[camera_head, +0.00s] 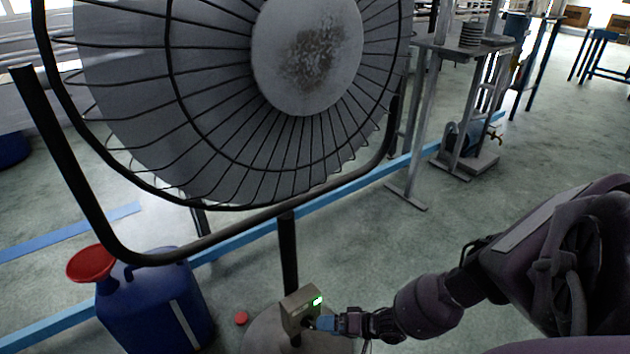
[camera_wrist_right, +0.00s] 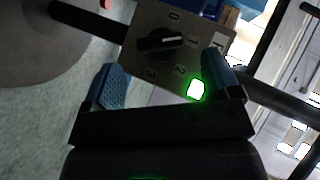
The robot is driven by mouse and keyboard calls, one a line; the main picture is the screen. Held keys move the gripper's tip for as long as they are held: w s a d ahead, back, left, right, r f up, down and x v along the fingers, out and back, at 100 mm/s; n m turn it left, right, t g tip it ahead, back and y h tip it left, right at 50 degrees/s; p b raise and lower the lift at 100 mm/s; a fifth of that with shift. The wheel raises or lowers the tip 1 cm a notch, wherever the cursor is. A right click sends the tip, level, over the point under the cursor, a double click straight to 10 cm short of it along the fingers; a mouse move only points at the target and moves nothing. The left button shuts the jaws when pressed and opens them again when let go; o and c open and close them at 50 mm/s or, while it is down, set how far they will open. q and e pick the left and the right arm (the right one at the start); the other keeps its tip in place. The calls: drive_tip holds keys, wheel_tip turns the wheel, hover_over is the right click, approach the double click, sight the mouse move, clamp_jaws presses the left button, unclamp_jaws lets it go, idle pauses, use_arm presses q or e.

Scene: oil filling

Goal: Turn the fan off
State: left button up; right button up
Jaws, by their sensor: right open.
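The fan (camera_head: 305,55) is a large grey drum fan with a black wire guard on a black stand. Its control box (camera_head: 300,308) sits low on the post, with a lit green light. In the right wrist view the box face (camera_wrist_right: 195,24) carries a black rotary knob (camera_wrist_right: 160,42), numbered marks around it and the green light (camera_wrist_right: 196,89). My right gripper (camera_head: 318,323) is at the box's front; it also shows in the right wrist view (camera_wrist_right: 165,85). Its blue-padded fingers are open, apart on either side below the knob, with nothing between them. My left gripper is out of view.
A blue oil can (camera_head: 150,305) with a red funnel (camera_head: 91,263) stands left of the post. A metal table (camera_head: 465,46) stands behind at right.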

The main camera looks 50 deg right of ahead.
sight(310, 324)
use_arm(q)
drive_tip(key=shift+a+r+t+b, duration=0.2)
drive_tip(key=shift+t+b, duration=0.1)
drive_tip(key=shift+b, duration=0.15)
use_arm(e)
drive_tip(key=x, duration=0.4)
drive_tip(key=c, duration=0.9)
